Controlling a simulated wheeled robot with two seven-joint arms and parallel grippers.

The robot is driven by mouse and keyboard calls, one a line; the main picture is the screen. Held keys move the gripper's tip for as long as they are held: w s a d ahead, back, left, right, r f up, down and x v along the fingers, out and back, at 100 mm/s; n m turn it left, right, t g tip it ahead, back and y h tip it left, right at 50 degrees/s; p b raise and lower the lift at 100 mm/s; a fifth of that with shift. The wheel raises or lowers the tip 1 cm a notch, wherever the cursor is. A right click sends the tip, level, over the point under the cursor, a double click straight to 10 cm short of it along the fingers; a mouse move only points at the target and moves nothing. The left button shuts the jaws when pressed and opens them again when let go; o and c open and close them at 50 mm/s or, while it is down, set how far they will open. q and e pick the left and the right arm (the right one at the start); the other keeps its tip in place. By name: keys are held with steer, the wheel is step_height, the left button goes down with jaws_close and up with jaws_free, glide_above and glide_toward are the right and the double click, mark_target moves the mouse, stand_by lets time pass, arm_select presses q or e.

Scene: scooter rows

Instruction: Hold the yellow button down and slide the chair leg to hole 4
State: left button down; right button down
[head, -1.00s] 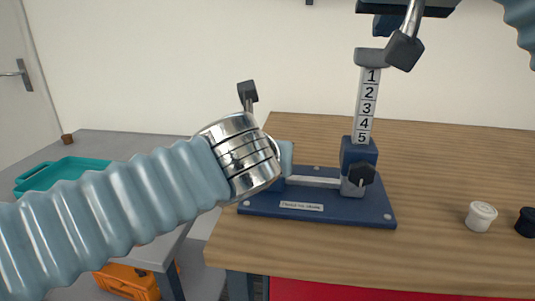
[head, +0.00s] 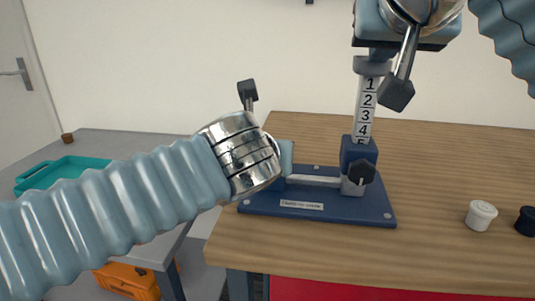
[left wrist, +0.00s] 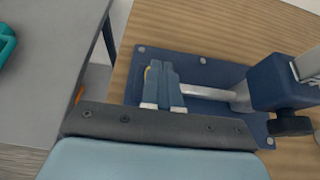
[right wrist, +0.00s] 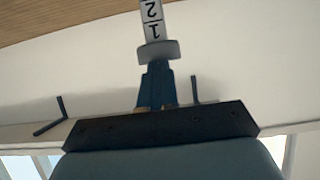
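The chair leg (head: 366,108) is an upright pale tube with numbers on its front and a grey cap (head: 372,66). It stands in the blue sleeve (head: 359,153) of the stand. Numbers 1 to 4 show; 5 is partly hidden at the sleeve's top edge. My right gripper (right wrist: 157,68) is shut, fingertips at the cap, seemingly against its top. My left gripper (left wrist: 163,68) is shut and points down at the stand's left end. A sliver of the yellow button (left wrist: 148,72) shows beside its fingertips; the rest is hidden, so I cannot see how far down it is.
The blue base plate (head: 350,210) lies on the wooden table (head: 440,240). A dark knob (head: 361,172) sticks out of the sleeve's front. A white pot (head: 480,215) and a black one (head: 526,221) stand at right. A teal tray (head: 60,172) is on the grey table at left.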

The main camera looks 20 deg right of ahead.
steer(key=shift+f, duration=0.5)
stand_by(0.8)
steer(key=shift+r, duration=2.5)
arm_select(q)
step_height(320, 180, up, 7)
steer(key=shift+s, duration=0.1)
